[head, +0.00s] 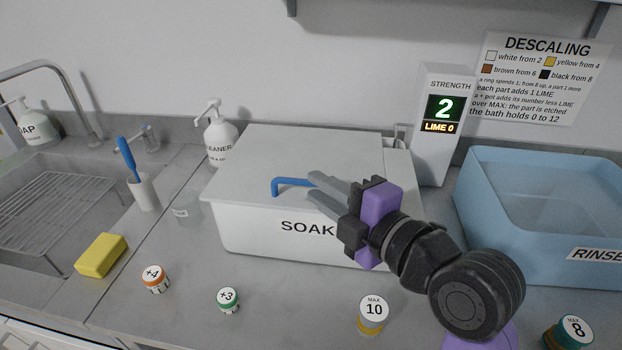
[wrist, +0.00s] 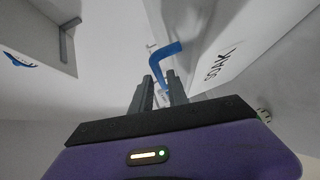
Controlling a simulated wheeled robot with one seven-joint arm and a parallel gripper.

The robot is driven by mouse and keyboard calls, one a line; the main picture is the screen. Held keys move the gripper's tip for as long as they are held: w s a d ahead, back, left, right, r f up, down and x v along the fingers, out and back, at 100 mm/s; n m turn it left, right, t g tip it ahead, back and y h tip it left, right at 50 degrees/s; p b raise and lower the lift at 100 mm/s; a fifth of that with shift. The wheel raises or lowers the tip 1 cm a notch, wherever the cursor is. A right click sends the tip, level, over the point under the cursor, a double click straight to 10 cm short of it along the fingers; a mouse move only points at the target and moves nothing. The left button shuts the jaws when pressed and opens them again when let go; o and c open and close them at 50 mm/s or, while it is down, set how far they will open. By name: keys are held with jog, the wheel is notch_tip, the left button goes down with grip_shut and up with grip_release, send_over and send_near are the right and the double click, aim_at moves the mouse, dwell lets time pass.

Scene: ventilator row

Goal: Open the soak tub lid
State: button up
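The white soak tub (head: 262,232) stands on the counter with its flat grey-white lid (head: 300,150) down and closed. A blue bar handle (head: 288,183) sticks out at the lid's front edge. It also shows in the wrist view (wrist: 160,58), just beyond the fingers. My gripper (head: 314,188) is at the right end of the handle, in front of the tub. Its two grey fingers are apart in both views, with the handle's near end between or just past the tips (wrist: 160,88). I cannot tell whether they touch it.
A strength display post (head: 445,125) reads 2 and LIME 0. A blue rinse tub (head: 540,215) stands at right. Small labelled pots (head: 372,314) stand along the counter front. A cleaner bottle (head: 220,135), brush cup (head: 144,192), yellow sponge (head: 101,255) and sink are at left.

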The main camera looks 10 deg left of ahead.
jog(key=shift+x, duration=1.6)
jog(key=shift+c, duration=0.2)
grip_shut()
